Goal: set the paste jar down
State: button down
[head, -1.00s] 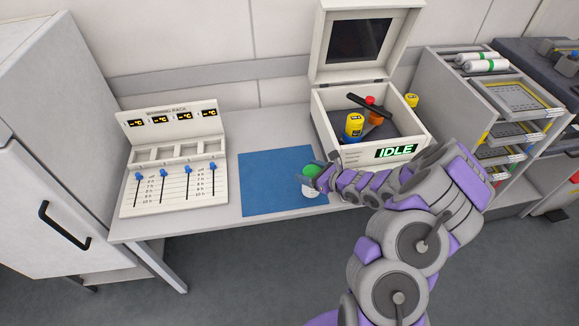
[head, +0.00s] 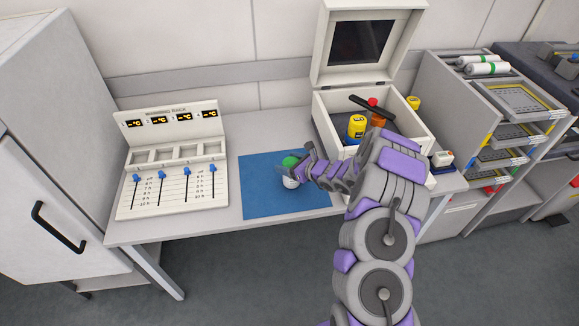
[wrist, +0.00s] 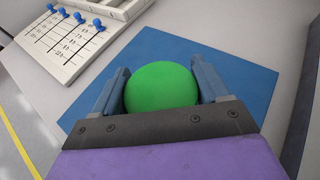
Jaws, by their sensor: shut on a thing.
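The paste jar (head: 290,181) has a green lid and a white body. My gripper (head: 299,170) is shut on it, over the blue mat (head: 260,202) on the bench. In the wrist view the jar's round green lid (wrist: 162,84) sits between the two fingers, with the blue mat (wrist: 243,76) around it. The jar looks upright. I cannot tell whether its base touches the mat. The gripper partly hides the jar's right side in the head view.
The warming rack (head: 173,160) with blue sliders stands left of the mat. An open-lidded white box (head: 325,118) holds a yellow jar (head: 357,127) and other items at the back right. A small white device (head: 442,159) and a tray shelf (head: 448,106) are further right. The mat's left part is clear.

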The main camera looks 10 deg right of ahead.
jog(key=shift+f, duration=0.35)
jog(key=shift+d+r, duration=0.1)
jog(key=shift+d, duration=0.3)
jog(key=shift+c, duration=1.4)
grip_release()
jog(key=shift+d, duration=0.1)
jog(key=shift+o, duration=1.4)
jog(key=shift+a, duration=0.35)
